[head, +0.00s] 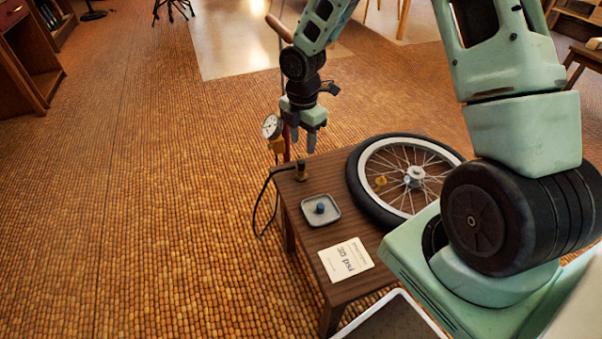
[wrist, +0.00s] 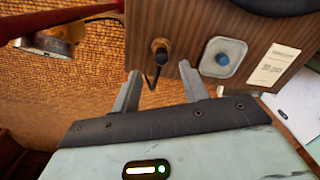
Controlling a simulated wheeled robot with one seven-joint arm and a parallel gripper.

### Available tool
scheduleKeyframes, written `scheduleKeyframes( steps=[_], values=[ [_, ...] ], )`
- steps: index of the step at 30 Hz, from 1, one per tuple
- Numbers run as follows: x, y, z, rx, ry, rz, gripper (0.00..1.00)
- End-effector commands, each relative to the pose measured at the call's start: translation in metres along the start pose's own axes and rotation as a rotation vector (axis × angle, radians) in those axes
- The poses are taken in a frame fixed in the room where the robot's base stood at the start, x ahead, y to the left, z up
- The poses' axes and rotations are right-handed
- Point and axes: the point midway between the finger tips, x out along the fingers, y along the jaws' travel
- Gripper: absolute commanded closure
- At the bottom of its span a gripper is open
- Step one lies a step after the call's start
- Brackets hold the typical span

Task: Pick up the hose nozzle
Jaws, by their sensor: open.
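The hose nozzle (head: 301,171) is a small brass and dark piece standing at the far left corner of the brown wooden table (head: 318,182), with a thin black hose running from it over the edge. In the wrist view the nozzle (wrist: 160,48) shows end-on near the table edge, with its hose curving below it. My gripper (head: 304,143) is above the nozzle, pointing down, open and empty. In the wrist view the fingertips of my gripper (wrist: 160,71) are spread, with the nozzle appearing just beyond the gap between them. Nothing touches the nozzle.
A pump gauge (head: 271,127) and red pump body (wrist: 60,18) stand close beside the table corner. A small grey tray (head: 334,219) holds a blue cap (head: 320,208). A printed card (head: 346,260) lies nearer me. A spoked wheel (head: 367,190) covers the table's right side.

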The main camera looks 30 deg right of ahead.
Motion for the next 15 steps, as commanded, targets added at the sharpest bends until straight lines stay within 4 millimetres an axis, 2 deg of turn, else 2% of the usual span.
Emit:
scheduleKeyframes(
  steps=[1, 11, 15],
  values=[
    [0.012, -0.001, 0.0, -0.001, 0.0, -0.003, 0.56],
    [0.033, 0.0, -0.001, 0.001, 0.0, -0.001, 0.56],
    [0.053, -0.001, -0.005, 0.0, 0.0, -0.001, 0.56]
  ],
)
